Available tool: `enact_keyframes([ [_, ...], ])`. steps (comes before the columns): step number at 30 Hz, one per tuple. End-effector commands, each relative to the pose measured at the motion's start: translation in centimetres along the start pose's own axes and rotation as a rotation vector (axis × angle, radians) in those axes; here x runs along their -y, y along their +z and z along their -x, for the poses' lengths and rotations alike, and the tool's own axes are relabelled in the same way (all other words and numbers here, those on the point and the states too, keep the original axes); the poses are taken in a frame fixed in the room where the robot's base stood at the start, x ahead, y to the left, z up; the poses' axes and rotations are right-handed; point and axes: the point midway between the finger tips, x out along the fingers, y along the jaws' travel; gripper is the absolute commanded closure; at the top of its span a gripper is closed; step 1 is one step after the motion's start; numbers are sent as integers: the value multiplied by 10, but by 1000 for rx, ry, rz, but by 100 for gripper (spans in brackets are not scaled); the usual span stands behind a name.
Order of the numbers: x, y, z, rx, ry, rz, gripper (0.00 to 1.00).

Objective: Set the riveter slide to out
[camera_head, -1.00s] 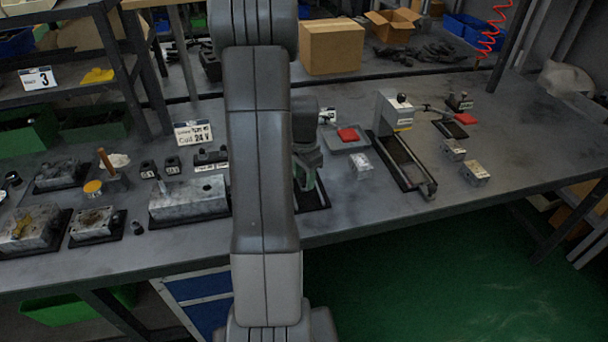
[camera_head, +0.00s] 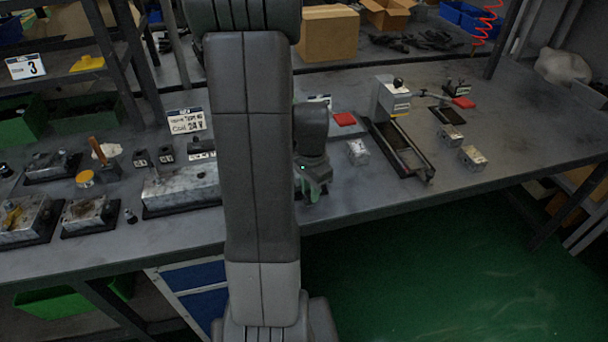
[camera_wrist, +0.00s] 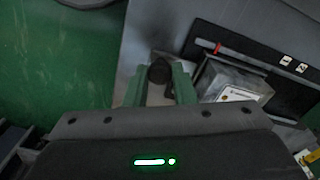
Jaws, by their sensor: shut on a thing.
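My gripper (camera_head: 314,190) is low over the front part of the bench, partly behind my arm in the head view. In the wrist view its green fingers (camera_wrist: 160,86) are shut on a dark round knob (camera_wrist: 159,70). A metal block with a white label (camera_wrist: 232,82) sits beside the fingers, to the right, on a dark base. I take this to be the riveter, with the knob on its slide. My arm hides most of it in the head view, and the slide's position cannot be read clearly.
A metal block (camera_head: 357,151) stands right of my gripper, then a long black tray fixture (camera_head: 405,155) and two small blocks. A large valve block (camera_head: 182,187) is to the left. The bench's front edge is close by, with green floor (camera_head: 400,270) beyond.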

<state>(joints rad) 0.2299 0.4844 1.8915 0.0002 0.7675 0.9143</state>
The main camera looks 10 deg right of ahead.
Motion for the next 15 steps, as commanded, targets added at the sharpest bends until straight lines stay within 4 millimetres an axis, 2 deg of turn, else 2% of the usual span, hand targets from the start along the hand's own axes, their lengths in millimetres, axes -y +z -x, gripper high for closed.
enact_keyframes([
  [4, -16, 6, 0, -2, -2, 0, 100],
  [14, -20, 9, 0, 1, 3, 1, 100],
  [15, -20, 9, 0, 2, 3, 1, 73],
])
